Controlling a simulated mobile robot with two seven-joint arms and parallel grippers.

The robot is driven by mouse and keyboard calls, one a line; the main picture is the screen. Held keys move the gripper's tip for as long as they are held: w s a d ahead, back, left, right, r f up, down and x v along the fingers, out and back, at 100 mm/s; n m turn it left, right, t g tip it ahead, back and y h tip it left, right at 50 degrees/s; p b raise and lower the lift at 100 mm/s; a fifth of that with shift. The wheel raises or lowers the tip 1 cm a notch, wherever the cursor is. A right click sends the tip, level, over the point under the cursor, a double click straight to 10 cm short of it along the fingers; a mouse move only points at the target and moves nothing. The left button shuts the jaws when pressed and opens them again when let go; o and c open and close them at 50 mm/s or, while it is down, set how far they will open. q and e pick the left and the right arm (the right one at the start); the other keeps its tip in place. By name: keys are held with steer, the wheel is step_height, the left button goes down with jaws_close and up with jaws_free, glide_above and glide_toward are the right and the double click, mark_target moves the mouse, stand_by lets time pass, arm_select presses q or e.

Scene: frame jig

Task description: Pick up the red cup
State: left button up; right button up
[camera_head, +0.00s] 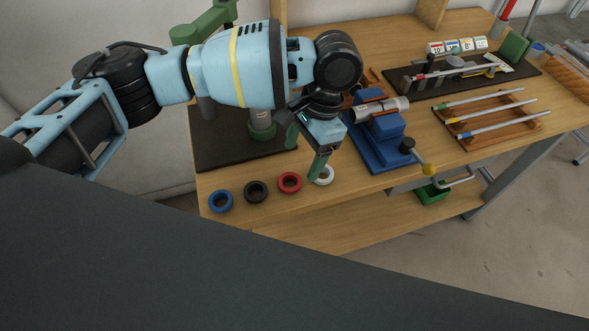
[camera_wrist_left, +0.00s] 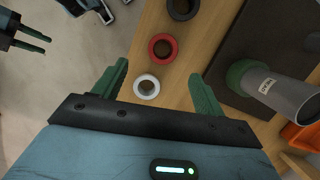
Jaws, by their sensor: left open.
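The red item (camera_head: 290,182) is a thick ring-like shape on the wooden bench near its front edge; I see no clear cup form. It also shows in the left wrist view (camera_wrist_left: 162,36), beyond the fingertips. A white ring (camera_head: 324,175) lies beside it; in the left wrist view it (camera_wrist_left: 147,87) lies between the fingers from the camera's viewpoint. My left gripper (camera_head: 305,161) is open and empty above the white ring, right of the red one; its green fingers show in the left wrist view (camera_wrist_left: 160,72). My right gripper (camera_wrist_left: 44,45) shows at that view's left edge, fingers apart.
A black ring (camera_head: 256,191) and a blue ring (camera_head: 221,201) continue the row leftward. A blue vise (camera_head: 378,143) stands right of my left gripper, clamping a metal cylinder (camera_head: 380,110). A grey-and-green device (camera_head: 262,124) stands on a dark mat (camera_head: 225,150) behind the rings.

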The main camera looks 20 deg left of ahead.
mark_target(290, 182)
arm_select(q)
steer(key=shift+s+a+f, duration=0.15)
steer(key=shift+a+f, duration=0.1)
steer(key=shift+s+a+f, duration=0.1)
steer(key=shift+f, duration=0.35)
steer(key=shift+a+f, duration=0.1)
steer(key=shift+f, duration=0.4)
arm_select(e)
steer(key=shift+s+a+f, duration=0.15)
steer(key=shift+s+a, duration=0.15)
arm_select(q)
steer(key=x, duration=0.5)
steer(key=shift+s+a, duration=0.1)
steer(key=shift+a, duration=0.05)
arm_select(e)
steer(key=shift+w, duration=0.1)
steer(key=shift+d, duration=0.1)
